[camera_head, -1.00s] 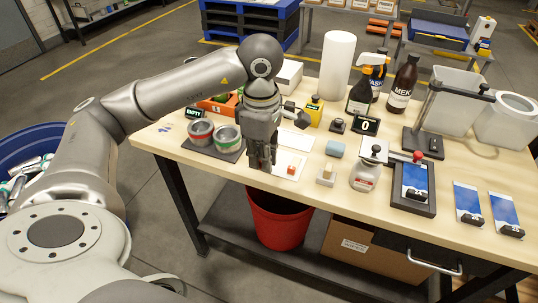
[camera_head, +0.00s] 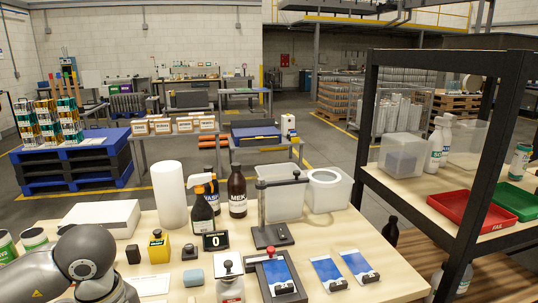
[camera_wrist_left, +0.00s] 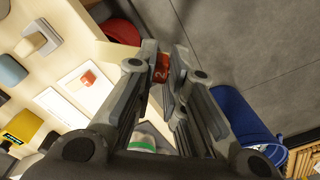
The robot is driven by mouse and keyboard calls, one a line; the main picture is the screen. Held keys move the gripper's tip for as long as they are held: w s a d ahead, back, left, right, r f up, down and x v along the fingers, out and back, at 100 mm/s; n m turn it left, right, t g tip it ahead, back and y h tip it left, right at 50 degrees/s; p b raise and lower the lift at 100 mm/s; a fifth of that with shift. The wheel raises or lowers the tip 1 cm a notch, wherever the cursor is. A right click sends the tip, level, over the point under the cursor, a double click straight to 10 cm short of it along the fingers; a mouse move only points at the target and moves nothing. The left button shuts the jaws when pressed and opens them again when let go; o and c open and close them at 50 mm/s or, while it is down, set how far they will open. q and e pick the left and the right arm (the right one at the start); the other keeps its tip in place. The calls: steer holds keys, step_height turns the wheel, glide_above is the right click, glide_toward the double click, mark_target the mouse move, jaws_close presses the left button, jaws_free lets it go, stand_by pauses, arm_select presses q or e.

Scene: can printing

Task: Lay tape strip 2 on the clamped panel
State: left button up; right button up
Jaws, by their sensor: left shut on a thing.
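My left gripper (camera_wrist_left: 165,62) is shut on a small orange-red tab marked with what looks like a 2 (camera_wrist_left: 161,69), in the left wrist view. The tape strip itself is not clearly visible. Another orange-red tab (camera_wrist_left: 88,77) lies on a white card to its left. The clamped panel (camera_head: 278,270) is blue and white and lies in a dark fixture at the front of the bench in the head view, with a red knob at its upper edge. In the head view my left arm shows at bottom left, its gripper out of frame. My right gripper is not in view.
Two loose blue panels (camera_head: 326,271) (camera_head: 357,265) lie right of the fixture. A spray bottle (camera_head: 201,208), MEK bottle (camera_head: 237,192), white roll (camera_head: 169,195) and black stand (camera_head: 271,234) stand behind. A shelf (camera_head: 446,194) with red and green trays rises at right.

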arm_select(q)
steer(key=s+d+f+m, duration=0.1)
steer(key=d+f+m, duration=0.3)
steer(key=m, duration=0.8)
steer(key=shift+s+d+f, duration=0.3)
steer(key=shift+d+f, duration=0.05)
steer(key=shift+d, duration=0.15)
